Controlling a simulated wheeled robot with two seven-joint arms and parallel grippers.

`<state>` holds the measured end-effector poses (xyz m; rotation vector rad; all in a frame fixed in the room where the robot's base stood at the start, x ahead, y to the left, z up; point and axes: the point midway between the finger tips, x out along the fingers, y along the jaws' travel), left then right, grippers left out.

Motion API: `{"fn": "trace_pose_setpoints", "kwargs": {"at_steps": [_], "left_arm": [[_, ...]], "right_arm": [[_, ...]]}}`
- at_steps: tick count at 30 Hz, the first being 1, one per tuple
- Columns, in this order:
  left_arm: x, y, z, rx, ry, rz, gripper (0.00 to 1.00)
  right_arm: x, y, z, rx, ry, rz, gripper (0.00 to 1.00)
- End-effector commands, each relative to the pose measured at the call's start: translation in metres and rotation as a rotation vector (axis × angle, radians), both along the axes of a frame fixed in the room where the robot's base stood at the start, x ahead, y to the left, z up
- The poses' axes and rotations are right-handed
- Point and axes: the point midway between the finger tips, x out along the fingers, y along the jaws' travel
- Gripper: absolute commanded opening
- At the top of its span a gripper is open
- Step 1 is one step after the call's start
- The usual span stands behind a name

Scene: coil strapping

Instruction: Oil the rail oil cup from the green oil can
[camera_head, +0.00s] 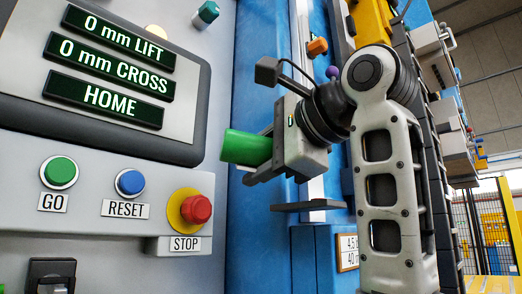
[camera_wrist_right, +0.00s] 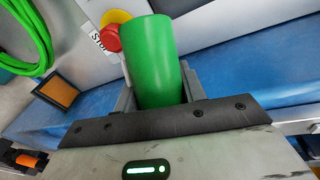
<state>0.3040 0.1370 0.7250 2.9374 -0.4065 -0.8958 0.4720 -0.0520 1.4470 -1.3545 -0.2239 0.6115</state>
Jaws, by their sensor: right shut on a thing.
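The green oil can (camera_head: 244,148) is a plain green cylinder, held tilted nearly on its side in front of the blue machine face. My right gripper (camera_head: 262,152) is shut on it, and its end sticks out to the left of the fingers. In the right wrist view the can (camera_wrist_right: 154,60) stands between the two fingers (camera_wrist_right: 156,92) of the right gripper. I cannot pick out the rail oil cup for certain. An orange fitting (camera_head: 317,47) and a small purple ball (camera_head: 332,72) show behind the right wrist. My left gripper is not in view.
A grey control panel at the left has a green GO button (camera_head: 59,172), a blue RESET button (camera_head: 130,182) and a red STOP button (camera_head: 196,209), close to the can. A dark ledge (camera_head: 310,206) juts out below the gripper. A green hose coil (camera_wrist_right: 28,38) hangs in the wrist view.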

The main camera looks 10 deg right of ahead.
Motion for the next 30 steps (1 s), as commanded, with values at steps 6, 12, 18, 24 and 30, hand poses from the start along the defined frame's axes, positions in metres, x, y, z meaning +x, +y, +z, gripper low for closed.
{"fn": "trace_pose_setpoints", "kwargs": {"at_steps": [6, 12, 18, 24, 30], "left_arm": [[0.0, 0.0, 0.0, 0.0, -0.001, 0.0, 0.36], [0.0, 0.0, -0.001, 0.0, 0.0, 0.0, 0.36], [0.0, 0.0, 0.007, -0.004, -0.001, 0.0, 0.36], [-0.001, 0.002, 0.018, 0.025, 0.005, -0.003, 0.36], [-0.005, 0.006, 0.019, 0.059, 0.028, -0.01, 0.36]], "right_arm": [[0.0, 0.0, -0.001, -0.015, -0.004, 0.0, 0.09], [0.0, 0.0, -0.006, -0.071, -0.012, -0.002, 0.09], [0.0, 0.0, 0.001, -0.079, -0.014, 0.0, 0.09], [0.0, 0.0, 0.023, -0.078, -0.014, 0.001, 0.09], [0.0, 0.0, 0.043, -0.078, -0.012, 0.0, 0.09]]}}
